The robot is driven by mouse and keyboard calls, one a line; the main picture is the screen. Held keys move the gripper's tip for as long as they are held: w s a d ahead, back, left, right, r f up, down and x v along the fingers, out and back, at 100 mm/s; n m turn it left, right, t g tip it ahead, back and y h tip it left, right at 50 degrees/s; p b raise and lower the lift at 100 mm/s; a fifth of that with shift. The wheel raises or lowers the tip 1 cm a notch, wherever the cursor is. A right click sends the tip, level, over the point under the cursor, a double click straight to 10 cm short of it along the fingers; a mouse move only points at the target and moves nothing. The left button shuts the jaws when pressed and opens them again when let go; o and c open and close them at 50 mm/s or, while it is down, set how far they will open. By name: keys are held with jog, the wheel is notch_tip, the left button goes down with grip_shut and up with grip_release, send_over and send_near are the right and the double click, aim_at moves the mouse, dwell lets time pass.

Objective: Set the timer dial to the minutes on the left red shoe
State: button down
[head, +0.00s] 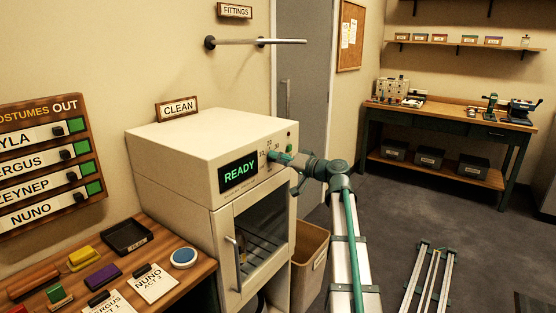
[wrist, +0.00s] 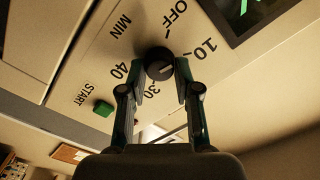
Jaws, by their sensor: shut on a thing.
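The timer dial (wrist: 158,60) is a round black knob on the cream panel of the cleaning cabinet (head: 185,145). In the wrist view, marks OFF, 10, 30, 40 and MIN surround it; its exact setting is unclear. My gripper (wrist: 160,77) is shut on the dial, one finger on each side. In the head view my gripper (head: 280,157) reaches the panel right of the display and hides the dial. The green START button (wrist: 103,108) is beside the 40 mark. The display (head: 238,174) reads READY. No red shoe can be made out in either view.
The cabinet's glass door (head: 262,235) is closed, with a rack behind it. A bin (head: 310,250) stands right of the cabinet. A wooden table (head: 190,270) with cards and small blocks is at left. A workbench (head: 450,115) stands at the back right.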

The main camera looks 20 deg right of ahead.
jog(key=shift+m+p, duration=0.3)
jog(key=shift+m, duration=1.3)
jog(key=c, duration=0.8)
grip_release()
jog(key=v, duration=1.2)
